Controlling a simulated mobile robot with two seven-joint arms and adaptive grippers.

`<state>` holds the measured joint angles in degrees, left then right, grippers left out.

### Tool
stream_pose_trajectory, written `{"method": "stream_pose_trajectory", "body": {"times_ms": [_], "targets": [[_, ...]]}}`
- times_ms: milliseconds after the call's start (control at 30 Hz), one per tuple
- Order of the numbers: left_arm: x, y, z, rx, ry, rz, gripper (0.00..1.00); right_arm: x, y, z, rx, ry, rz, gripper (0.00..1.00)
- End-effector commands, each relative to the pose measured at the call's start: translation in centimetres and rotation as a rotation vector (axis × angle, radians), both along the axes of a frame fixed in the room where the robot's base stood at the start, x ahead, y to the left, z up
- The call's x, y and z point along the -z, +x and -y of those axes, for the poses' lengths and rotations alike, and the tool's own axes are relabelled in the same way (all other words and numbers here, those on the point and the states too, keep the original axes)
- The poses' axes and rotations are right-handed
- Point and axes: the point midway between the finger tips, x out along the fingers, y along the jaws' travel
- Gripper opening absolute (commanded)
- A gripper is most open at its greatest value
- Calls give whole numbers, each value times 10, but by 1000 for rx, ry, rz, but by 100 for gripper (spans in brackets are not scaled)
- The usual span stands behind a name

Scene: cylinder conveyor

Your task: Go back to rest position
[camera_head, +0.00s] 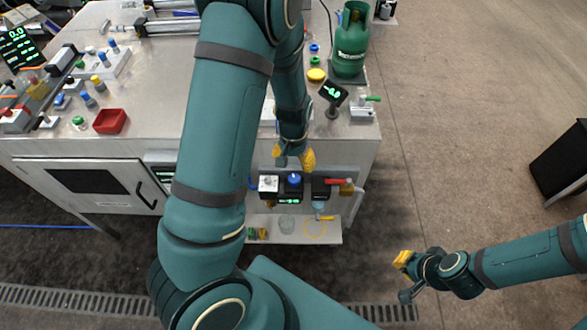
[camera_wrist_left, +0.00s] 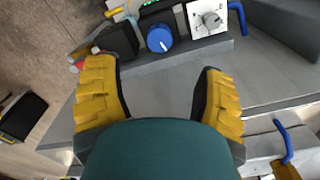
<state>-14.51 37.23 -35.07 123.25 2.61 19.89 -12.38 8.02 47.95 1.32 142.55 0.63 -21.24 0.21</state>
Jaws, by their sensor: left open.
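My left gripper (camera_head: 294,157) has yellow-padded fingers and hangs at the front edge of the metal workbench (camera_head: 160,110), just above a small panel of controls. In the left wrist view its two fingers (camera_wrist_left: 162,85) stand wide apart with only a bare grey surface between them. The control panel shows a blue knob (camera_head: 293,179) and a white dial box (camera_head: 268,184); the knob also shows beyond the fingers in the wrist view (camera_wrist_left: 160,38). My right gripper (camera_head: 404,268) is out over the floor at the right, apart from everything; its finger gap is too small to tell.
A green gas cylinder (camera_head: 351,42) stands at the bench's right side, near a small display (camera_head: 333,92). A red tray (camera_head: 110,121) lies at the left. A low shelf (camera_head: 270,230) juts out below the panel. The floor (camera_head: 460,130) at the right is mostly clear.

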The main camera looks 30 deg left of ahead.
Motion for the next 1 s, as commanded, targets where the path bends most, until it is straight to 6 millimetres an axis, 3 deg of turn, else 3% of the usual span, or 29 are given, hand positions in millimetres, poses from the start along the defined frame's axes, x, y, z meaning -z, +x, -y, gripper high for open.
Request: {"method": "stream_pose_trajectory", "body": {"times_ms": [200,767,867,1000], "targets": [[-17,0,0,1,0,0,70,0,0,0,0,0,0,0],[-15,-1,1,0,-1,-1,70,1,0,0,0,0,0,0],[2,-6,11,1,-14,2,70,5,0,0,0,0,-1,0],[57,-27,49,-1,-73,27,70,21,-2,-1,-4,-1,-5,0]]}}
